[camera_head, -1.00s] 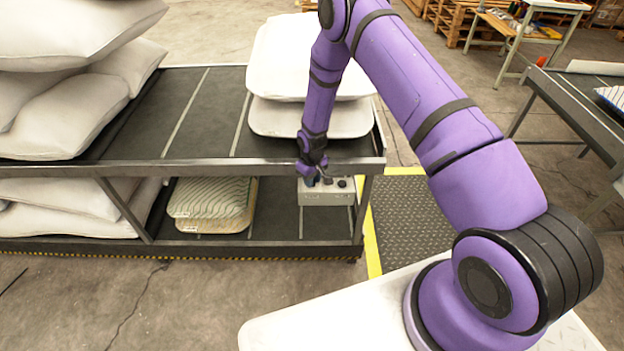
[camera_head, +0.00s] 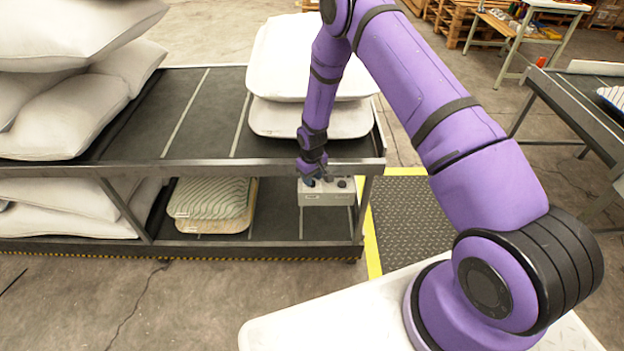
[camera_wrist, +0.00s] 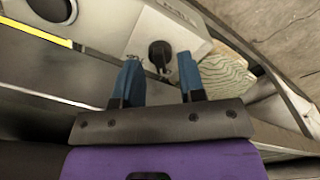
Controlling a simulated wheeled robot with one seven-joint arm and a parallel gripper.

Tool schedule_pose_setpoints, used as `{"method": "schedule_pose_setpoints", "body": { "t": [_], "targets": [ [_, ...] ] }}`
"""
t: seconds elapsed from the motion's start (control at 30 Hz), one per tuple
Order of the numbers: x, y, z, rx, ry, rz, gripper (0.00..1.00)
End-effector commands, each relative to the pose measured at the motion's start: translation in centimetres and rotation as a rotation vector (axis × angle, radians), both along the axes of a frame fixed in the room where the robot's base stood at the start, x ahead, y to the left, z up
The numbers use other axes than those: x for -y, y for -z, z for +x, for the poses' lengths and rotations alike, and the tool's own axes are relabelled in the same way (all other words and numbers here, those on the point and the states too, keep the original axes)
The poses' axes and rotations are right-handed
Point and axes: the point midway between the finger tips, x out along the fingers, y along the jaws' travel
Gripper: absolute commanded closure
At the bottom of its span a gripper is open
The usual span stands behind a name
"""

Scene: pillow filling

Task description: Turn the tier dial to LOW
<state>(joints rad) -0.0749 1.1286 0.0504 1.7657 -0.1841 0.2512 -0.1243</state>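The light grey control box (camera_head: 328,197) stands on the lower shelf at its right end. The wrist view shows the box face (camera_wrist: 178,22) with a small black dial (camera_wrist: 158,54) and a larger round black knob (camera_wrist: 52,8) near the top left corner. I cannot read any tier marking or tell which of the two is the tier dial. My gripper (camera_wrist: 159,68) has blue fingers, spread apart and empty. The small dial appears between and just beyond the fingertips; contact is not clear. In the head view my gripper (camera_head: 316,180) is over the box's left part.
The upper shelf edge (camera_head: 230,166) runs close by my wrist. White pillows (camera_head: 310,60) lie on the upper shelf above the box. A patterned pillow (camera_head: 212,198) lies on the lower shelf left of the box. Open floor lies in front.

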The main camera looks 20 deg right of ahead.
Motion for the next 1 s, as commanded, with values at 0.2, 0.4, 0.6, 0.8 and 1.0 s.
{"method": "schedule_pose_setpoints", "body": {
  "t": [0.2, 0.4, 0.6, 0.8, 1.0],
  "targets": [
    [0.0, -4.0, 0.1, 0.003, 0.000, 0.000, 0.63],
    [0.1, -7.4, 0.1, 0.002, 0.001, 0.000, 0.63],
    [0.0, -9.3, 0.0, 0.001, 0.000, -0.001, 0.63],
    [0.0, -9.7, 0.0, 0.000, 0.000, 0.000, 0.63],
    [0.0, -9.6, 0.0, 0.000, 0.000, 0.000, 0.63]
  ]
}}
